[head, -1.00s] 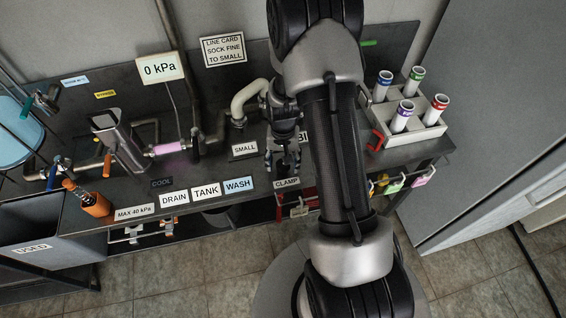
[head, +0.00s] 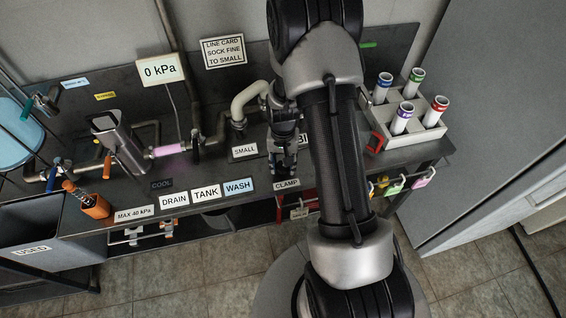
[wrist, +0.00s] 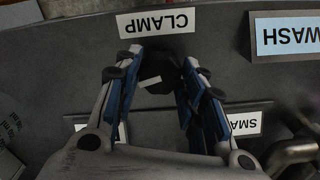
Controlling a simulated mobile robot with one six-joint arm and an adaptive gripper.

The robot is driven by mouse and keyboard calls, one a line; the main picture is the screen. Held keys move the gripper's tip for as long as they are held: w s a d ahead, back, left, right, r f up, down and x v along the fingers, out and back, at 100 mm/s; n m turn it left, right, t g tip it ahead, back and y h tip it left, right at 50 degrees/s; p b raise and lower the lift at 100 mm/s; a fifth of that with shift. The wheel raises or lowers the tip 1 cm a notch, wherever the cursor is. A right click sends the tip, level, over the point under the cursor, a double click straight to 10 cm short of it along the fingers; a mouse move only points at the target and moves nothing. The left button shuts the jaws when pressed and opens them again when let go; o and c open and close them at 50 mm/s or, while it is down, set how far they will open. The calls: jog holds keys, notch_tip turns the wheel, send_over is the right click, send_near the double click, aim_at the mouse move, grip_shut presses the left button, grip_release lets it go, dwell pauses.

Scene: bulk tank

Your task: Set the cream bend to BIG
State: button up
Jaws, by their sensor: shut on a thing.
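The cream bend (head: 246,98) is a curved pipe at the back of the bench. One end points down behind the SMALL label (head: 244,151); its other end runs behind my arm. The BIG label (head: 303,139) is partly hidden by my arm. My gripper (head: 285,168) points down behind the CLAMP label (head: 286,184). In the wrist view my gripper (wrist: 155,85) is shut on a black knob (wrist: 157,65) with a white mark, close to the CLAMP label (wrist: 157,22).
A gauge sign (head: 160,70) reads 0 kPa. A card (head: 223,52) reads LINE CARD, SOCK FINE TO SMALL. A rack (head: 413,134) with several capped white tubes stands at the right. DRAIN, TANK and WASH labels (head: 239,186) line the front edge.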

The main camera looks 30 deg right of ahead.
grip_shut()
jog(key=shift+m, duration=0.3)
jog(key=m, duration=0.3)
jog(key=m+p, duration=0.1)
jog(key=m, duration=0.9)
jog(key=shift+m, duration=0.4)
jog(key=m, duration=0.4)
jog(key=shift+m, duration=0.4)
